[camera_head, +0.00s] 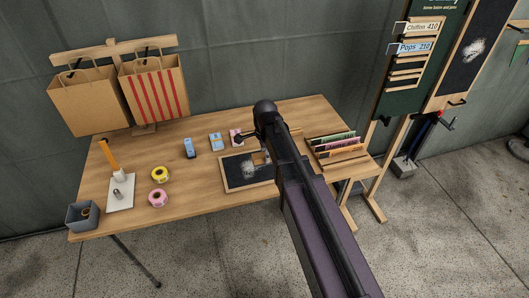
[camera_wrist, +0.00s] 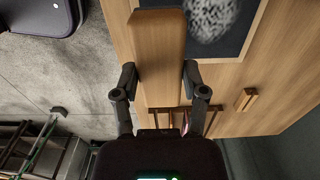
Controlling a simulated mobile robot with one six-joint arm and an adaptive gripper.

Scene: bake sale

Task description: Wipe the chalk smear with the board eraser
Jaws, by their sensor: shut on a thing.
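My gripper (camera_wrist: 159,78) is shut on the board eraser (camera_wrist: 158,40), a long wooden-backed block, in the wrist view. The eraser's far end is beside a grey-white chalk smear (camera_wrist: 208,16) on a dark framed slate (camera_wrist: 235,38); I cannot tell whether it touches the slate. In the head view the small slate (camera_head: 233,179) lies on the table with the smear (camera_head: 248,168) near its middle. My arm hides most of the gripper and the slate's right side there. Another white smear (camera_head: 473,49) is on the upright blackboard (camera_head: 463,78) at upper right.
The wooden table (camera_head: 190,206) holds a card rack (camera_head: 335,146) right of my arm. Blue boxes (camera_head: 216,142), yellow tape (camera_head: 160,174) and pink tape (camera_head: 158,197) stand left of the slate. Paper bags (camera_head: 90,103) are at the back left.

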